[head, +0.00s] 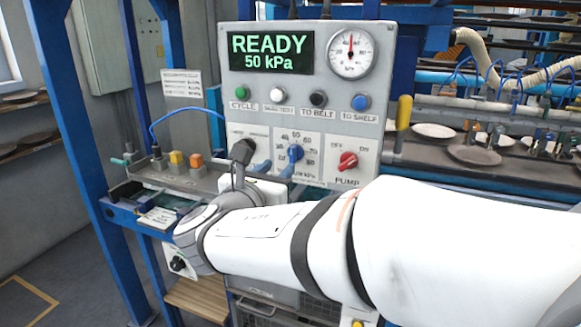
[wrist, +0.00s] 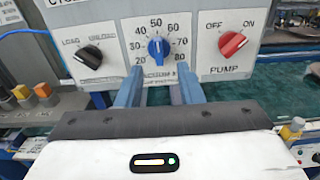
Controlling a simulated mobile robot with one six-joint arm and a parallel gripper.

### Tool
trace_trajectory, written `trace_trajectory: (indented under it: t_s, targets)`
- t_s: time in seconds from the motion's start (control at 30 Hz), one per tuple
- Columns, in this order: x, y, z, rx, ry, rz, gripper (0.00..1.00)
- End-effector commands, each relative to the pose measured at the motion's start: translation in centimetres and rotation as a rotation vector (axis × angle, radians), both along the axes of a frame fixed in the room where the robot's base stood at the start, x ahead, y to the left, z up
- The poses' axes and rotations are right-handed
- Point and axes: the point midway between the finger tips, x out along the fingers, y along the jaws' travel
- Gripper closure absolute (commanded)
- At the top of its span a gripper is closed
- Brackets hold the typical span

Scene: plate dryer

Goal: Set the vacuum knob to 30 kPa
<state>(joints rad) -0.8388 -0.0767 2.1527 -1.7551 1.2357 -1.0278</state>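The blue vacuum knob (wrist: 158,49) sits on the grey control panel, ringed by numbers from 20 to 80. Its white mark points up, towards 50. In the head view the knob (head: 295,153) shows partly above my arm, and the display (head: 271,53) reads READY, 50 kPa. My gripper (wrist: 160,78) is open and empty. Its two blue fingers reach towards the panel, one to each side below the knob in the wrist view. I see no contact with the knob. In the head view my gripper (head: 275,168) is just left of the knob.
Buttons (head: 361,102) and a round gauge (head: 351,50) sit above. A yellow handle (head: 404,112) stands at the panel's right edge.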

Motion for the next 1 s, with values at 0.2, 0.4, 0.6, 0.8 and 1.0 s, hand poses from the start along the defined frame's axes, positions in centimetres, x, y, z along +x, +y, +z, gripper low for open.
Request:
trace_trajectory:
  t_s: [0.2,0.4,0.6,0.8,1.0]
  targets:
    - [2.5,-0.7,0.2,-0.014,-0.004,0.004,0.66]
    - [5.5,-1.8,0.2,-0.012,-0.004,0.004,0.66]
    - [7.1,-2.4,0.2,-0.011,-0.004,0.005,0.66]
    - [7.3,-2.5,0.2,-0.011,-0.004,0.005,0.66]
    - [7.2,-2.5,0.2,-0.01,-0.005,0.005,0.75]
